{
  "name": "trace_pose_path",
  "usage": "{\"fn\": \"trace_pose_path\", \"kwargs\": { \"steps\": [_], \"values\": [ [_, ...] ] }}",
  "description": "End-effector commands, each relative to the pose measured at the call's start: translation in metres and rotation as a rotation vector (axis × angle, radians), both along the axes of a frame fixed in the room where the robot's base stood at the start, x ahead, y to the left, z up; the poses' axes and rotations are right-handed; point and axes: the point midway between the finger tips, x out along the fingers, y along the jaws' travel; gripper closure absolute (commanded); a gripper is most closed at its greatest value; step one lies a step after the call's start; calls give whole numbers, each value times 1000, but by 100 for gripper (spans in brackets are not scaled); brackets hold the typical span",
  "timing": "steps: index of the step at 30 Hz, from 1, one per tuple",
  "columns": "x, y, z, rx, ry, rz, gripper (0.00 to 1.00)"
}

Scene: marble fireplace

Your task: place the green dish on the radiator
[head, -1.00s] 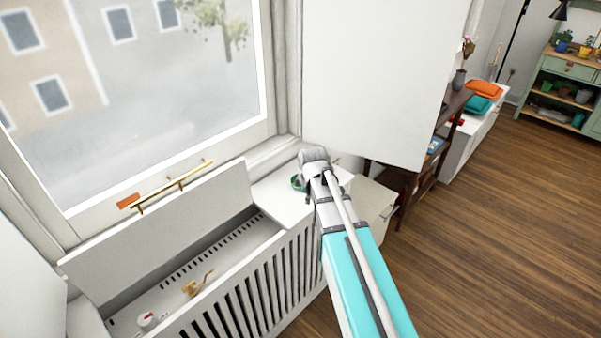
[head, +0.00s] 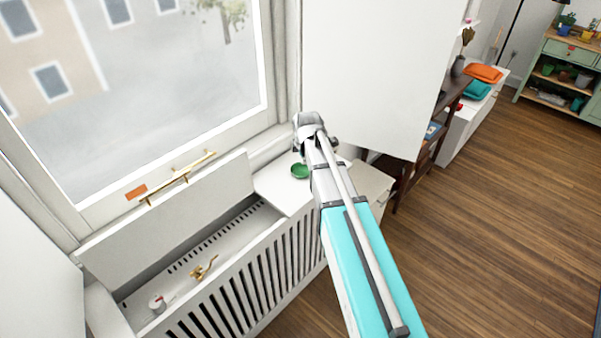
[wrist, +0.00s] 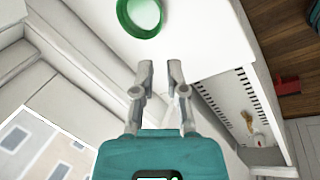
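The green dish (head: 299,171), round with a pale inside, sits on the white top at the right end of the radiator cover (head: 285,187). In the wrist view the dish (wrist: 141,16) is cut by the upper edge, beyond and left of my fingertips. My gripper (wrist: 160,70) is open, with a gap between its fingers and nothing in it. In the head view my arm's end is above and just right of the dish, and its fingers are mostly hidden. The radiator (head: 262,262) is the slatted white unit below the window, its left top section open.
A raised white lid (head: 170,220) leans toward the window. A brass valve (head: 203,268) and a white knob (head: 157,304) show inside the opening. A tall white panel (head: 375,75) stands behind my arm. Wooden floor at right is clear.

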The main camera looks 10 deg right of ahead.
Motion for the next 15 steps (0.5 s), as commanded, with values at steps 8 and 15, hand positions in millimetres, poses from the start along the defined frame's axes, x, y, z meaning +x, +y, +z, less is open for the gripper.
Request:
{"fn": "trace_pose_path", "kwargs": {
  "steps": [8, 15],
  "values": [
    [5, 0, -18, 0, 0, 0, 83],
    [12, 1, -38, 1, 0, 1, 83]
  ]
}}
